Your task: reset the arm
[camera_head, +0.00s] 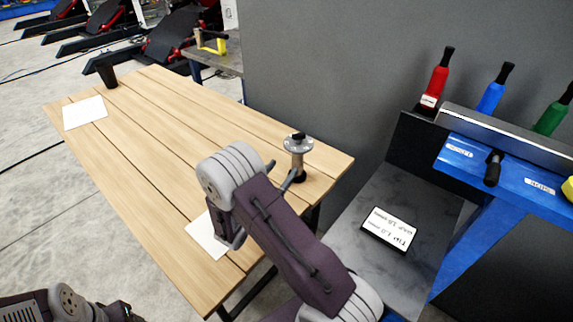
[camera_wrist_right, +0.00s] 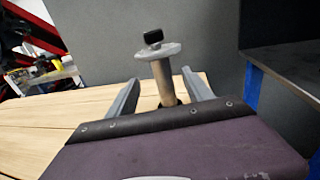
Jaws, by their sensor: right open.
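My right gripper (camera_head: 281,176) is open, low beside the post, with one finger to each side in the wrist view (camera_wrist_right: 160,88). I cannot tell whether a finger touches it. Part of my left arm shows at the bottom left; its gripper is out of view.
White sheets (camera_head: 86,112) and a black cup (camera_head: 106,74) are on the table. On the right stand a dark bench with a labelled card (camera_head: 389,229), a blue panel with a black lever (camera_head: 492,168), and red, blue and green handles (camera_head: 437,80). A grey wall stands behind.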

